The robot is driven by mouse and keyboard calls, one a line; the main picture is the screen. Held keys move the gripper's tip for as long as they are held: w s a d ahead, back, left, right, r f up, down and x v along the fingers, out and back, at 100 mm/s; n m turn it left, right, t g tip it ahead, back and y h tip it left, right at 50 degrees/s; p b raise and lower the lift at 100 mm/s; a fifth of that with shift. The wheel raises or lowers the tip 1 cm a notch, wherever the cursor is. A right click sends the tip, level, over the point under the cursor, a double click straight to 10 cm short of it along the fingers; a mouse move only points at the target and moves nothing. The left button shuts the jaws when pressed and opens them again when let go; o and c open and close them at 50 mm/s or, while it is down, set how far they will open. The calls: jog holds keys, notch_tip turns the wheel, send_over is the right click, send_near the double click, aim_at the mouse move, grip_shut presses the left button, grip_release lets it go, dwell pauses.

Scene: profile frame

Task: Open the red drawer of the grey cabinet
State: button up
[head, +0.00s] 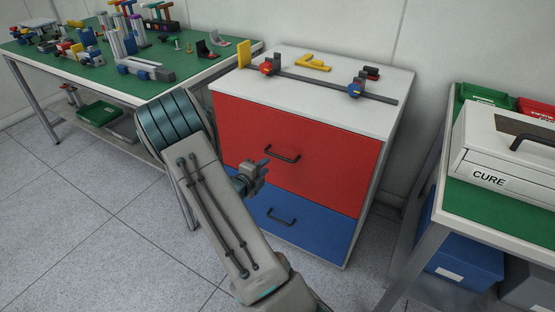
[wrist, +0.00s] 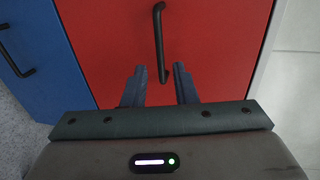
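The grey cabinet (head: 392,135) stands in the middle of the head view, with a white top. Its upper drawer is the red drawer (head: 325,150), whose front sits flush with the cabinet. The red drawer carries a black bar handle (head: 282,154). In the wrist view the handle (wrist: 160,42) lies ahead of the fingertips, roughly in line with the gap between them. My gripper (head: 264,166) is in front of the red drawer, near its lower left part.
A blue drawer (head: 320,226) with its own black handle (head: 281,217) lies below the red one. A green-topped workbench (head: 190,62) with parts stands left. A table with a white CURE box (head: 490,178) stands right. Tools and bars lie on the cabinet top. Floor before the cabinet is clear.

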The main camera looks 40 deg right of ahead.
aim_at(278, 157)
jog(key=b+x, duration=0.1)
jog(key=x, duration=0.8)
jog(key=shift+d+b, duration=0.3)
grip_shut()
